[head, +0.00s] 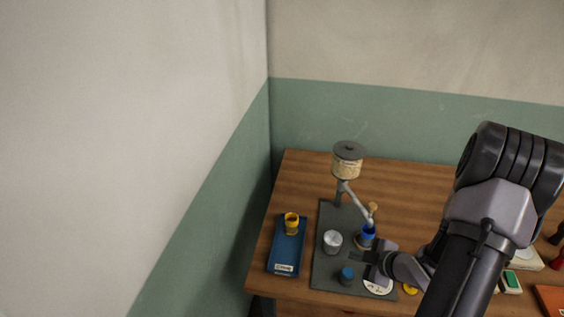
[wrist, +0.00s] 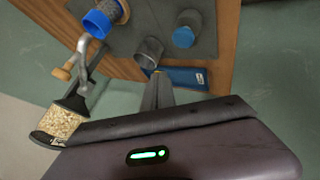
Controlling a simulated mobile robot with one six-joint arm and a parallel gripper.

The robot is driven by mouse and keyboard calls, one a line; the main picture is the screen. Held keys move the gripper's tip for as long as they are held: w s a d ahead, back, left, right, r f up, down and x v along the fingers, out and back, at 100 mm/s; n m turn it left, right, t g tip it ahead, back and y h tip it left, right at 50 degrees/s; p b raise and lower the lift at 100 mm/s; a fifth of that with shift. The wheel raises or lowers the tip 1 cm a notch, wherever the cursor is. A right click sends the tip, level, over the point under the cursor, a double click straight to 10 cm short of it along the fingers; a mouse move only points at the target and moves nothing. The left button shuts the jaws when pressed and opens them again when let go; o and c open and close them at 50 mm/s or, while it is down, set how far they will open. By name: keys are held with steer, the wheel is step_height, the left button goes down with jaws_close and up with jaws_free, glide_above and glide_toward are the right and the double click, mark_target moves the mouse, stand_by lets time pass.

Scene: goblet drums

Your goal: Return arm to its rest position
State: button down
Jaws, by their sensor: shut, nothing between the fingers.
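My gripper (head: 362,257) reaches in from the right, over the dark mat (head: 322,270) on the wooden table. Its fingers are shut and empty; they also show in the wrist view (wrist: 158,88). A blue-rimmed goblet (head: 367,232) stands just behind the gripper in the head view, under the spout of a dispenser. I cannot tell from the head view how high the fingers are above the mat.
The dispenser (head: 347,162) with a grain-filled hopper rises behind the goblet. A white round label (head: 378,288) is near the front edge. The back right of the table (head: 420,190) is clear.

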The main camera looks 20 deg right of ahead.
steer(key=w+d+r+m+g+h+b, duration=0.1)
steer(key=w+d+r+m+h+b, duration=0.1)
steer(key=w+r+m+h+b, duration=0.3)
steer(key=s+a+r+m+g+b, duration=0.1)
steer(key=s+a+r+m+b, duration=0.2)
steer(key=a+r, duration=0.65)
steer(key=s+a+r+m+y+b, duration=0.1)
steer(key=s+a+r+m+y, duration=0.1)
steer(key=s+a, duration=0.4)
steer(key=s+a+r+m+g+y+b, duration=0.1)
steer(key=s+a+m, duration=0.4)
steer(key=a, duration=0.9)
steer(key=s+r+y, duration=0.1)
steer(key=s+y, duration=0.1)
steer(key=shift+s+a+r+y, duration=0.25)
steer(key=shift+s+r+y, duration=0.05)
steer(key=shift+r+y, duration=0.1)
